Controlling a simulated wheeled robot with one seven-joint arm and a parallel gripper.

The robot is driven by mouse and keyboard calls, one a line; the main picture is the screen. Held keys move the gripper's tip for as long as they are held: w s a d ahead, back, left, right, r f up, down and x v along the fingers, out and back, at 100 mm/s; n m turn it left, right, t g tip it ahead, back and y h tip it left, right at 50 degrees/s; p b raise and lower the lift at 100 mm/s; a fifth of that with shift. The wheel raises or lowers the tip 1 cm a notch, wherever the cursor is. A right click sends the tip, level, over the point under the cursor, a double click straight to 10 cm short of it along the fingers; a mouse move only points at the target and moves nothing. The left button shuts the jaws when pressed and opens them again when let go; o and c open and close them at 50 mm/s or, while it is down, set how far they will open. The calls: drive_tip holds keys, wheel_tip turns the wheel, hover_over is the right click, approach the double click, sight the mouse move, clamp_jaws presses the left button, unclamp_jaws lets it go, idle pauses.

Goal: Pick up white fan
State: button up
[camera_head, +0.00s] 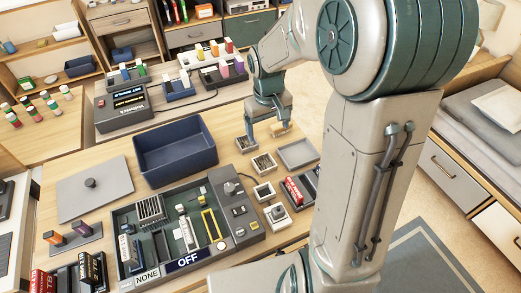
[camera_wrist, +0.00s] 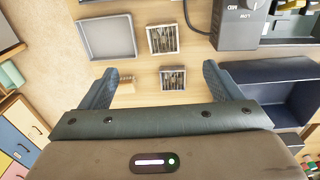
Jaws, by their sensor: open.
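Several small square parts with pale frames stand in a line on the wooden bench, and I cannot tell for sure which is the white fan. Two have dark slotted faces: a nearer one (camera_head: 264,163) and a farther one (camera_head: 246,143). In the wrist view the nearer one (camera_wrist: 163,39) lies above the farther one (camera_wrist: 173,78), which is between my fingers in the picture.
A grey tray (camera_head: 297,153) lies right of the parts, and a navy bin (camera_head: 175,138) stands to their left. A small tan piece (camera_wrist: 126,80) is near my left-hand finger in the wrist view. The open case (camera_head: 240,205) and red boxes (camera_head: 294,190) are nearer me.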

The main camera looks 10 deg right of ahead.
drive_tip(key=w+f, duration=0.3)
drive_tip(key=f, duration=0.1)
hover_over(264, 162)
drive_tip(key=f, duration=0.5)
drive_tip(key=w+f, duration=0.1)
drive_tip(key=f, duration=0.2)
drive_tip(key=shift+d+f, duration=0.25)
drive_tip(key=shift+f, duration=0.05)
drive_tip(key=shift+s+a+f, duration=0.1)
drive_tip(key=shift+s+f, duration=0.15)
drive_tip(key=shift+f, duration=1.1)
drive_tip(key=shift+s+a+f, duration=0.1)
drive_tip(key=shift+s+f, duration=0.1)
drive_tip(key=shift+f, duration=1.15)
drive_tip(key=c, duration=1.1)
drive_tip(key=shift+r, duration=0.1)
